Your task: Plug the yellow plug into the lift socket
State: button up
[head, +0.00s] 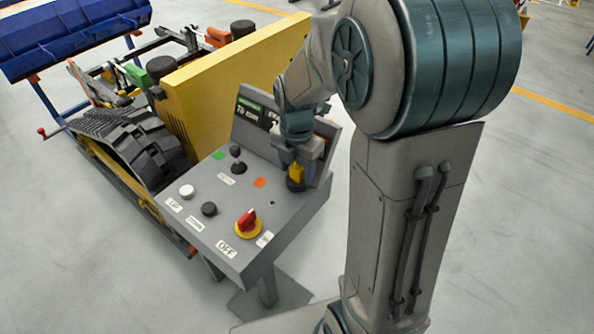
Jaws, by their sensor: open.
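The yellow plug (296,173) stands upright at the right back part of the grey control panel (235,204). Its foot is at a dark round part (296,185), seemingly a socket; I cannot tell how deep it sits or whether that is the lift socket. My gripper (298,165) points down right over the plug, with its jaws open and close about the plug's top. I cannot tell whether the fingers touch it. My arm hides part of the panel's upright back board.
A tracked carrier (140,140) with a yellow side plate (225,80) stands behind left. Floor at the right is clear.

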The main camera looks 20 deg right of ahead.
aim_at(296, 164)
jog(key=shift+f, duration=0.25)
jog(key=c, duration=1.1)
jog(key=shift+o, duration=0.2)
jog(key=shift+r, duration=0.2)
jog(key=shift+r, duration=0.25)
jog(key=r, duration=0.3)
jog(key=shift+s+a+r, duration=0.2)
jog(key=shift+s+r, duration=0.05)
jog(key=shift+r, duration=0.15)
jog(key=s+a+r+b, duration=0.1)
jog(key=s+a+r, duration=0.5)
jog(key=s+a, duration=0.1)
jog(key=shift+s+r, duration=0.2)
jog(key=shift+s, duration=0.55)
